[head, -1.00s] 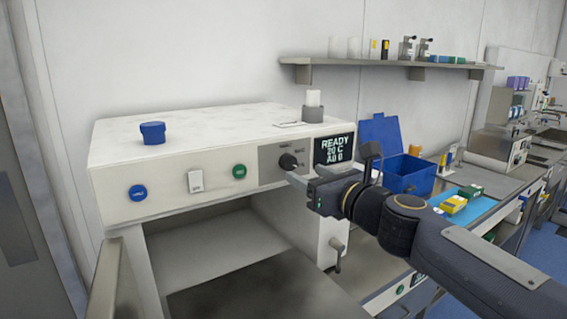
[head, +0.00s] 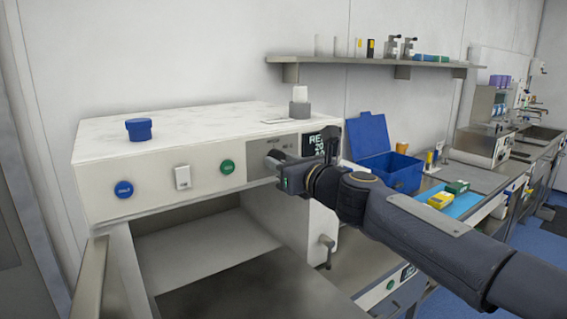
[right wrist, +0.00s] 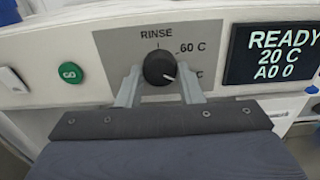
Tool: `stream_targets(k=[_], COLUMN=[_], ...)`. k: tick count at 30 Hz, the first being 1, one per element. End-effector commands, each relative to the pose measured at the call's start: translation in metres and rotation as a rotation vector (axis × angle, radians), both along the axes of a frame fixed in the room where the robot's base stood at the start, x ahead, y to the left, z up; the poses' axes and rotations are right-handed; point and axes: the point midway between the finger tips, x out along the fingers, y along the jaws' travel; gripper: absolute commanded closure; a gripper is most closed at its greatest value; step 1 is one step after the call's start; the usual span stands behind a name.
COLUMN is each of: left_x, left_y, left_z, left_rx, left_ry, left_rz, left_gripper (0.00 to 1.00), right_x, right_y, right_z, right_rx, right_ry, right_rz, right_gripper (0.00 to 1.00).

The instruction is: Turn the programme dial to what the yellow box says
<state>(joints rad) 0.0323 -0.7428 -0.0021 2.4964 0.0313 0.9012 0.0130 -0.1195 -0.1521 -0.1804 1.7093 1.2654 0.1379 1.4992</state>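The programme dial (right wrist: 159,69) is a round black knob on a grey panel in the right wrist view. Its white mark points to the lower right, towards a label partly hidden by a fingertip. "RINSE" stands above it and "60 C" at its upper right. My right gripper (head: 274,161) is at the panel, its open fingers on either side of the dial; I cannot tell whether they touch it. The dial is hidden behind the gripper in the head view. The yellow box (head: 441,201) lies on a blue mat at the right, its writing unreadable. My left gripper is out of view.
The display (right wrist: 269,53) beside the dial reads "READY 20 C A0 0". Green (right wrist: 70,73) and blue (head: 124,190) buttons and a white switch (head: 183,177) are to the left. A green box (head: 457,187) and an open blue crate (head: 403,178) stand on the counter.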

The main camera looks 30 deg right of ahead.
Motion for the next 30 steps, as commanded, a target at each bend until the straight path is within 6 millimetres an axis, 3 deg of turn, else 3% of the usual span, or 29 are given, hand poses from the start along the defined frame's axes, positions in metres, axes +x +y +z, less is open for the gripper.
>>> stream_targets(k=[5,17,30], left_x=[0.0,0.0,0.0], left_y=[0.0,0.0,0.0], left_z=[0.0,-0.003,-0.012], left_rx=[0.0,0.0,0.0], left_ry=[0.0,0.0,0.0], left_rz=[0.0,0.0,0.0], left_gripper=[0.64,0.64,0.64], right_x=[0.0,0.0,0.0], right_y=[0.0,0.0,-0.001], right_z=[0.0,-0.001,-0.001], right_rx=[0.0,-0.095,-0.471], right_ry=[0.0,-0.007,-0.037], right_rz=[0.0,0.0,0.0], right_gripper=[0.89,0.89,0.89])
